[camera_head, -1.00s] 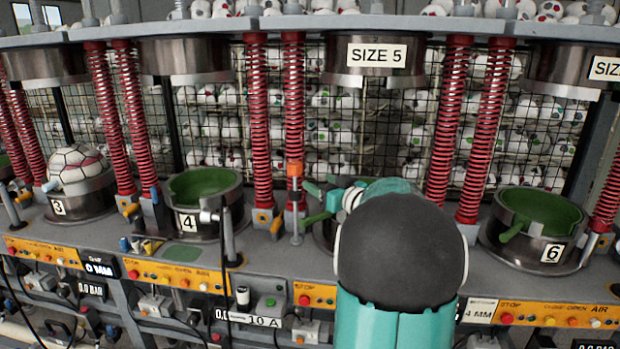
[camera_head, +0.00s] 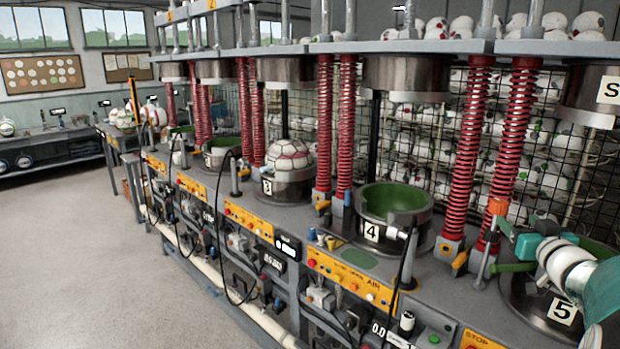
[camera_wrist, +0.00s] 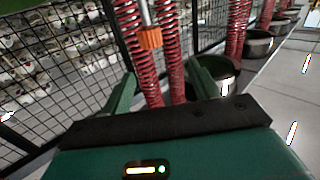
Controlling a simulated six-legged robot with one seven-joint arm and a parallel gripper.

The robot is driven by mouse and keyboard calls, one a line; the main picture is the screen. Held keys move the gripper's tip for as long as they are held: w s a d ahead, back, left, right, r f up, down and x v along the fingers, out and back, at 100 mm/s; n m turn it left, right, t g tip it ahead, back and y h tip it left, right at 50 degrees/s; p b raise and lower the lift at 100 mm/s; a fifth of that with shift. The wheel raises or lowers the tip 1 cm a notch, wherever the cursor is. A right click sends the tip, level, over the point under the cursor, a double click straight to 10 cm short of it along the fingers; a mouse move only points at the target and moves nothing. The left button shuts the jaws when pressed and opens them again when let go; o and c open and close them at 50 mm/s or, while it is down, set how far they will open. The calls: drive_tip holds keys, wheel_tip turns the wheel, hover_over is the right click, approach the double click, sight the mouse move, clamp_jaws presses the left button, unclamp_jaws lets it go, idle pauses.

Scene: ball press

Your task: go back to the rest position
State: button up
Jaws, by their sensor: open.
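My gripper (camera_head: 505,247) is at the right of the head view, over the front-left rim of press station 5 (camera_head: 535,318). Its two green fingers are spread apart with nothing visible between them. An orange-topped lever (camera_head: 497,206) stands upright close to the fingertips; I cannot tell whether they touch. In the wrist view, the open fingers (camera_wrist: 162,70) point toward red springs, and the orange cap (camera_wrist: 148,38) shows just beyond them. Part of the station 5 cup is hidden behind my arm.
Station 4's green-lined cup (camera_head: 395,203) is empty. A ball (camera_head: 288,157) sits in station 3. Red springs (camera_head: 465,150) rise between the stations. A wire mesh with balls stands behind. Open grey floor (camera_head: 110,270) lies at the left, before a far workbench (camera_head: 50,150).

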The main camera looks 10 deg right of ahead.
drive_tip(key=s+a+f+m+g+h, duration=0.1)
drive_tip(key=s+a+g, duration=0.15)
drive_tip(key=a, duration=0.65)
drive_tip(key=s+a+m+g+h, duration=0.1)
drive_tip(key=s+a+g, duration=0.15)
drive_tip(key=a, duration=0.65)
drive_tip(key=s+a+f+n+g+y, duration=0.2)
drive_tip(key=s+a+f, duration=0.3)
drive_tip(key=s+a, duration=0.3)
drive_tip(key=s+a+f+n+g+y, duration=0.2)
drive_tip(key=s+a+f+g+y, duration=0.2)
drive_tip(key=s+a, duration=0.5)
drive_tip(key=a+f, duration=0.1)
drive_tip(key=a, duration=0.3)
drive_tip(key=shift+f+g, duration=0.3)
drive_tip(key=shift+g, duration=0.1)
drive_tip(key=shift+d, duration=0.1)
drive_tip(key=c, duration=0.5)
drive_tip(key=shift+c, duration=0.2)
drive_tip(key=shift+d, duration=0.15)
